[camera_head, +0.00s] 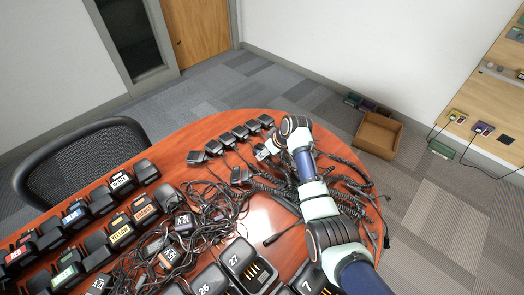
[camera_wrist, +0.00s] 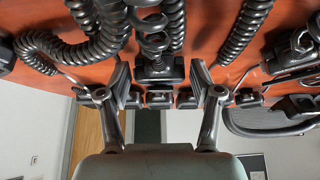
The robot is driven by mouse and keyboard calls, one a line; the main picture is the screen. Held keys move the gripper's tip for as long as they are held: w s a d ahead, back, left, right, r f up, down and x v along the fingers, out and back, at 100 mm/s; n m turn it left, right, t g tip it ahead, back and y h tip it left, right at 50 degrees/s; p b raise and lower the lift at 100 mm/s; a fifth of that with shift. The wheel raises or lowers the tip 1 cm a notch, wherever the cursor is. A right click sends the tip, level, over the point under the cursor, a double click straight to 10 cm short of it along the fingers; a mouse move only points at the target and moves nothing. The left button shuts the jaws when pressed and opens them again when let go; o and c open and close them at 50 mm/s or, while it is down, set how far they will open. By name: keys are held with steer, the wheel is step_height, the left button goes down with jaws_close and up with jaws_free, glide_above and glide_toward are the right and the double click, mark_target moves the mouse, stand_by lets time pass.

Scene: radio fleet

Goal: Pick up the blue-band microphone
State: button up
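Several black microphones with coiled cords lie on the red-brown table (camera_head: 190,115). No blue band can be made out on any of them. My gripper (camera_wrist: 160,86) is open, its two fingers spread apart in the wrist view. A black microphone (camera_wrist: 158,70) shows between the fingers, with a visible gap on each side. In the head view my gripper (camera_head: 263,152) is over the far right part of the table, close to the microphone row (camera_head: 240,132). Another microphone (camera_head: 240,175) lies just left of it. My arm hides part of the cords.
Coiled cords (camera_head: 345,180) crowd the table's right side. Loose thin cables (camera_head: 200,210) tangle in the middle. Labelled radios (camera_head: 120,230) stand at the left, with chargers (camera_head: 245,265) at the front. A black chair (camera_head: 85,160) is at the left edge; a cardboard box (camera_head: 378,134) sits on the floor.

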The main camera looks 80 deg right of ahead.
steer(key=c, duration=0.6)
steer(key=shift+r, duration=0.1)
steer(key=shift+c, duration=0.2)
step_height(320, 180, up, 6)
steer(key=p, duration=0.6)
steer(key=shift+c, duration=0.7)
